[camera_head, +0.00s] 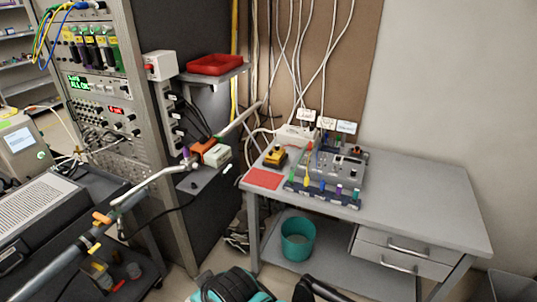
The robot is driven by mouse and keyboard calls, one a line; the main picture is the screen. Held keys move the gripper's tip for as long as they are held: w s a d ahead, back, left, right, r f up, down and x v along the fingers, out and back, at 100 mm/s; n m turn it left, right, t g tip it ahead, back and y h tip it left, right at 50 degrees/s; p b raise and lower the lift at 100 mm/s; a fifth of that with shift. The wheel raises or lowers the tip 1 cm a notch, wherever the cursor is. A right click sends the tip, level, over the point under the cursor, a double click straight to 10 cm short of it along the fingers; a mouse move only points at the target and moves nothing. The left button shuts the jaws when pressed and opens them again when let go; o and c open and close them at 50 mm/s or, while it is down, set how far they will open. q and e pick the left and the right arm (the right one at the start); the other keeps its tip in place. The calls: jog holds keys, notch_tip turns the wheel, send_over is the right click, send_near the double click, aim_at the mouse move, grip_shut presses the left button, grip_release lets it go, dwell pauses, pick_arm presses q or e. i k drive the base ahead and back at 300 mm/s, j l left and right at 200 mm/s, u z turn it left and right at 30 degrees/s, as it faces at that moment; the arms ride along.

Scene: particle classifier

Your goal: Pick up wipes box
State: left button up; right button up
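I cannot pick out a wipes box with certainty. A small white box with a red part (160,66) is at the side of the equipment rack. Another small pale box (217,157) sits beside an orange part, in front of the dark cabinet side. A white object (294,134) lies at the back of the grey table (420,195). Neither of my grippers can be made out. Dark and teal shapes (232,286) show at the bottom edge, and I cannot tell what they are.
A grey control unit (328,172), a yellow device (274,157) and a red sheet (263,178) are on the table, whose right half is clear. A teal bin (297,239) stands below it. A metal tube (60,262) crosses the lower left.

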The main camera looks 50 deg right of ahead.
aim_at(217, 156)
jog(key=z, duration=1.2)
jog(key=i+z, duration=0.15)
jog(key=i, duration=0.2)
jog(key=i+j+z, duration=0.1)
jog(key=i, duration=0.25)
jog(key=j, duration=0.1)
